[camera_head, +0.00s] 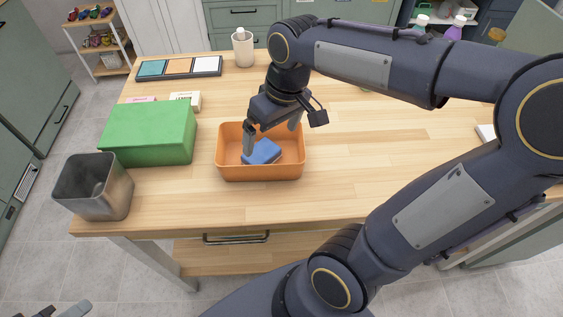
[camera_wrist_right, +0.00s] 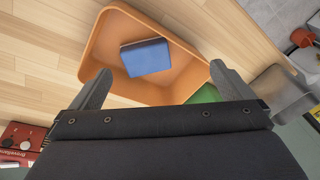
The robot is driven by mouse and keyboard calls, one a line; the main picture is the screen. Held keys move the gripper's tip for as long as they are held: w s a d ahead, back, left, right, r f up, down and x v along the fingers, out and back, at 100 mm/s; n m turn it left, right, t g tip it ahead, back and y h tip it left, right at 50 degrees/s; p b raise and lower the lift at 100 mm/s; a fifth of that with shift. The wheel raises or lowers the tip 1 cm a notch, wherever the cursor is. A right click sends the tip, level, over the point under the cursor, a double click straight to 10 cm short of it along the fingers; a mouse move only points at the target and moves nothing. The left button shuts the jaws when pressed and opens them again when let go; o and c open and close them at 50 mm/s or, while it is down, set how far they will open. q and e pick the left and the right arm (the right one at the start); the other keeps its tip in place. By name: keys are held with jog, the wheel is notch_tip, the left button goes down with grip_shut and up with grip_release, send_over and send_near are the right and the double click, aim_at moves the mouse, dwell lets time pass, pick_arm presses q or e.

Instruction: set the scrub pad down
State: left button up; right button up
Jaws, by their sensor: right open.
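The blue scrub pad (camera_head: 262,152) lies in the orange bin (camera_head: 261,173) on the wooden table. In the right wrist view the pad (camera_wrist_right: 146,57) rests inside the bin (camera_wrist_right: 94,55), close to one wall. My right gripper (camera_head: 272,135) is above the bin, with its two fingers spread wide and nothing between them. In the right wrist view my right gripper (camera_wrist_right: 160,76) is open, and the pad is apart from both fingers. Only grey tips of my left gripper (camera_head: 65,311) show at the bottom left edge; their opening is unclear.
A green box (camera_head: 150,135) and a grey metal bin (camera_head: 94,187) stand left of the orange bin. A tray with coloured panels (camera_head: 178,67) and a pale cup (camera_head: 243,48) are at the back. The table right of the orange bin is clear below my arm.

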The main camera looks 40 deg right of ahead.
jog(key=s+a+f+m+t+y, duration=0.2)
jog(key=s+a+m+t, duration=0.1)
jog(key=s, duration=0.8)
jog(key=shift+a+f+t, duration=0.2)
jog(key=shift+a+t, duration=0.2)
jog(key=shift+t, duration=0.1)
